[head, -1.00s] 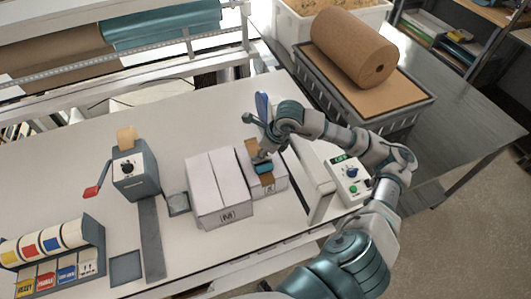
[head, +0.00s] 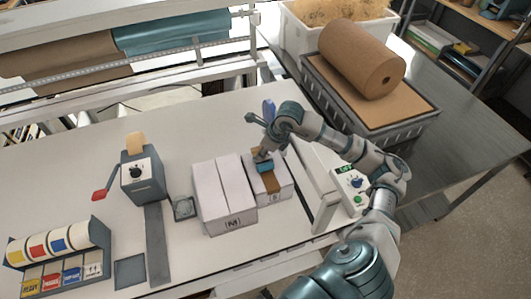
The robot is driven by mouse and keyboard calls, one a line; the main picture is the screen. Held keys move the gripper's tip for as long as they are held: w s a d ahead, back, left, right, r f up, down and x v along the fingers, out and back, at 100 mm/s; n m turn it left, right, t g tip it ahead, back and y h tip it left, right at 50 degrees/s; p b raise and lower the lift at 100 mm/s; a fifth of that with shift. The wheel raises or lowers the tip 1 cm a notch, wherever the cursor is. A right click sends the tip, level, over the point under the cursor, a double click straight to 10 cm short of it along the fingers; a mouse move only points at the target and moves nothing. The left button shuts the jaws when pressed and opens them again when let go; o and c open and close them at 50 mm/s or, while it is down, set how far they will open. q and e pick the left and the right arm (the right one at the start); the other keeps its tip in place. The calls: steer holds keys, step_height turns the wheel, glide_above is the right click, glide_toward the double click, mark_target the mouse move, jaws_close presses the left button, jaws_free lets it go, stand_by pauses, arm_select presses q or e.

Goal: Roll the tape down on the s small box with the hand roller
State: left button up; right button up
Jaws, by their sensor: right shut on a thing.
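The small white box (head: 282,188) stands on the table, with a strip of brown tape (head: 271,184) along its top. My right gripper (head: 267,146) is above the box's far part, shut on the hand roller. The roller's blue handle (head: 268,109) sticks up behind the gripper, and its teal head (head: 263,166) is at the tape near the far half of the top. Whether it presses on the tape is hard to tell. The gripper hides part of the box's far end. My left gripper is not in view.
A larger white box marked M (head: 224,196) stands close left of the small box. A white post-like unit and control box (head: 350,190) stand on the right. A tape dispenser (head: 142,176) and label rack (head: 56,256) are at left. A kraft roll (head: 360,58) lies on a crate behind.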

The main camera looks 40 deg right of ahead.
steer(key=shift+w+d, duration=0.15)
steer(key=shift+w, duration=0.5)
steer(key=shift+w+d+p, duration=0.4)
steer(key=shift+w+d, duration=0.2)
steer(key=shift+w, duration=0.45)
steer(key=shift+w+r, duration=0.15)
steer(key=shift+w, duration=0.25)
steer(key=shift+w+d+p, duration=0.25)
steer(key=shift+w+p, duration=0.05)
steer(key=shift+w, duration=0.3)
step_height(320, 180, up, 6)
steer(key=p, duration=0.4)
